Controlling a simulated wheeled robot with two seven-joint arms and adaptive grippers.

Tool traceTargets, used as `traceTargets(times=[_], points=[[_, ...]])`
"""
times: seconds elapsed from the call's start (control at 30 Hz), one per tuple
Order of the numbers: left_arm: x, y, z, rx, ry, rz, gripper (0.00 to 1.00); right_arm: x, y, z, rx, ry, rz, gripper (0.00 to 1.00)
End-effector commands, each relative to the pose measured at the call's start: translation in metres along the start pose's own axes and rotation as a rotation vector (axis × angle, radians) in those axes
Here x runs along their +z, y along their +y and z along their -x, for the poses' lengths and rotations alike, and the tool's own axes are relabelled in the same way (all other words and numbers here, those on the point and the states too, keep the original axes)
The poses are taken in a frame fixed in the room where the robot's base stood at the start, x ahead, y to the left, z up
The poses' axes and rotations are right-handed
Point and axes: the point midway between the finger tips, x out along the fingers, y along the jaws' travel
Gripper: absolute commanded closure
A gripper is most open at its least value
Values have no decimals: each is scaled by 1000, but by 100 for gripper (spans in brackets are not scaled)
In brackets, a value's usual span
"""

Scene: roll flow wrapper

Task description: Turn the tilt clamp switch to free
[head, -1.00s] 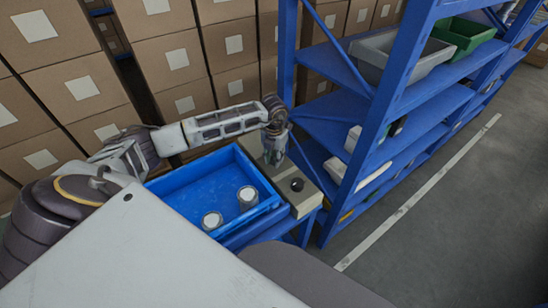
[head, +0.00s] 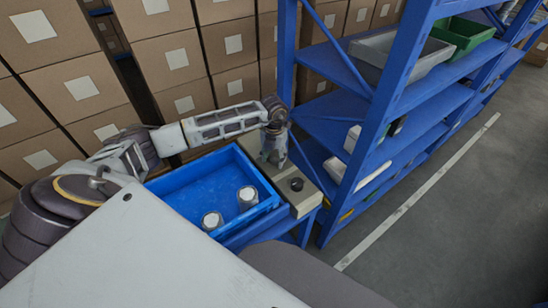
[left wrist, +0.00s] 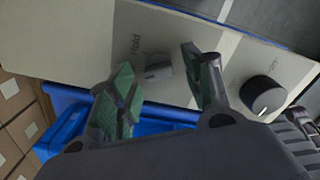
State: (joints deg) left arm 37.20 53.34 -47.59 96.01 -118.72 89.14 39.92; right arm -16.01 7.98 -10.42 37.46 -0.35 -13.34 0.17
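A beige control panel (head: 305,200) stands beside the blue tray and also fills the upper left wrist view (left wrist: 60,40). On it is a small grey switch knob (left wrist: 158,66), with a sideways label that seems to read "hold" near it. My left gripper (head: 272,158) is over the far part of the panel. In the left wrist view its green-padded fingers (left wrist: 157,75) are apart, one on each side of the grey knob. I cannot tell whether they touch it. The knob is hidden behind the gripper in the head view. My right gripper is not in view.
A black round knob (head: 297,184) with a white pointer mark sits on the panel's near end, close to one finger in the wrist view (left wrist: 263,95). A blue tray (head: 180,187) holds two pale cylinders. A blue shelf rack (head: 385,90) stands right; stacked boxes (head: 170,60) stand behind.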

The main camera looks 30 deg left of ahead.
Motion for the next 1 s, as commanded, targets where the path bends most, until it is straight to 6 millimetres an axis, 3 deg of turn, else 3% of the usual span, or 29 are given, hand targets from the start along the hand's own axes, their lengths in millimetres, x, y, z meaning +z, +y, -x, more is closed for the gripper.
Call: traceTargets(times=[0.2,0.47,1.0], points=[[0,0,0,0,1,-1,50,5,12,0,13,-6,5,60],[0,0,13,-1,-1,-1,50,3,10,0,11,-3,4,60],[1,0,88,0,-2,0,50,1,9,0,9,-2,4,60]])
